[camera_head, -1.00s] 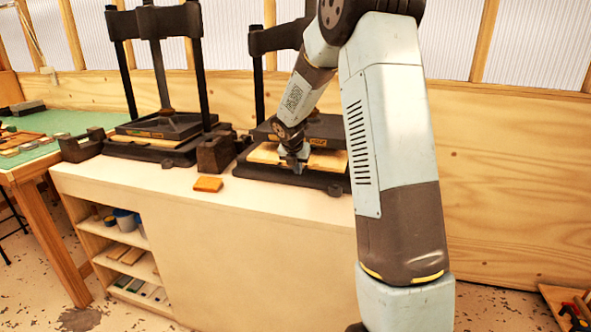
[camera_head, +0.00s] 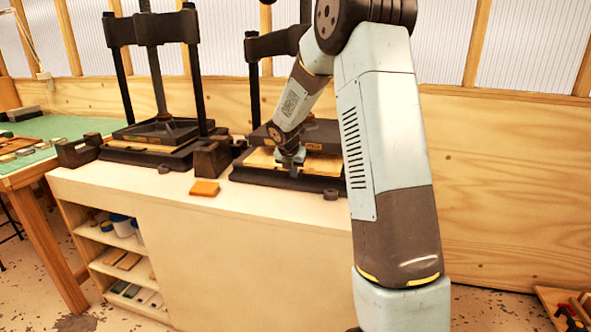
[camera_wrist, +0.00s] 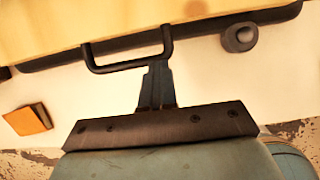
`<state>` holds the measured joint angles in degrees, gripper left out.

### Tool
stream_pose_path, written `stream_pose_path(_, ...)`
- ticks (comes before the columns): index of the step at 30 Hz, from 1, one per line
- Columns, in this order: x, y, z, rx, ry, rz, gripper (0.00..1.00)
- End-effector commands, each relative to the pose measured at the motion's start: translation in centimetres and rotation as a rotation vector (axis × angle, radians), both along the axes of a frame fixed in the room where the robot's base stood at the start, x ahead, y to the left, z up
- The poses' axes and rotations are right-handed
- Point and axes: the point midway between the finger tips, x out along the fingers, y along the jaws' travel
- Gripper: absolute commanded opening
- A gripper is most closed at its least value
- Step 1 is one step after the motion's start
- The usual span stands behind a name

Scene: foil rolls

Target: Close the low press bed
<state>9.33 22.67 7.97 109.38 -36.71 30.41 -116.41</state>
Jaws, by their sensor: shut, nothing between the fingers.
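The right-hand press has a dark bed (camera_head: 262,176) that carries a pale wooden board (camera_head: 262,160) sticking out in front of the dark upper block (camera_head: 320,133). In the wrist view the board (camera_wrist: 110,22) fills the top, and a black U-shaped handle (camera_wrist: 120,67) stands out from the bed's front edge. My gripper (camera_wrist: 157,68) is shut and empty, its fingertips at the right part of the handle's bar. I cannot tell whether they touch it. In the head view my gripper (camera_head: 292,163) is in front of the bed, and my arm hides the press's right side.
A second press (camera_head: 165,132) stands to the left on the same white bench (camera_head: 230,225). An orange block (camera_head: 204,187) lies on the bench, left of my gripper. A small dark round piece (camera_head: 331,194) sits at the bed's front. A green-topped table (camera_head: 65,125) is further left.

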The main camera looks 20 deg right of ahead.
Motion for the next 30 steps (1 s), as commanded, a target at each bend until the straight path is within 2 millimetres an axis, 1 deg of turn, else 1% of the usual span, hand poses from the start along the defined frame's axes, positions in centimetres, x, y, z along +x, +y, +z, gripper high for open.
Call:
stream_pose_path(1,-1.0,0.9,-1.0,0.004,0.018,0.004,0.0)
stream_pose_path(3,-1.4,1.2,0.6,0.005,0.017,0.001,0.0)
stream_pose_path(10,-2.8,2.3,4.9,0.005,0.011,0.001,0.0)
stream_pose_path(15,-3.6,2.9,7.1,0.004,0.011,0.002,0.0)
stream_pose_path(18,-3.9,3.1,7.8,0.004,0.012,0.0,0.0)
stream_pose_path(22,-4.4,3.3,8.6,0.01,0.004,-0.016,0.12)
stream_pose_path(25,-5.7,3.6,9.7,0.038,-0.021,-0.085,0.22)
stream_pose_path(29,-8.7,4.0,12.0,0.108,-0.078,-0.255,0.34)
stream_pose_path(30,-9.8,4.1,12.7,0.136,-0.1,-0.319,0.36)
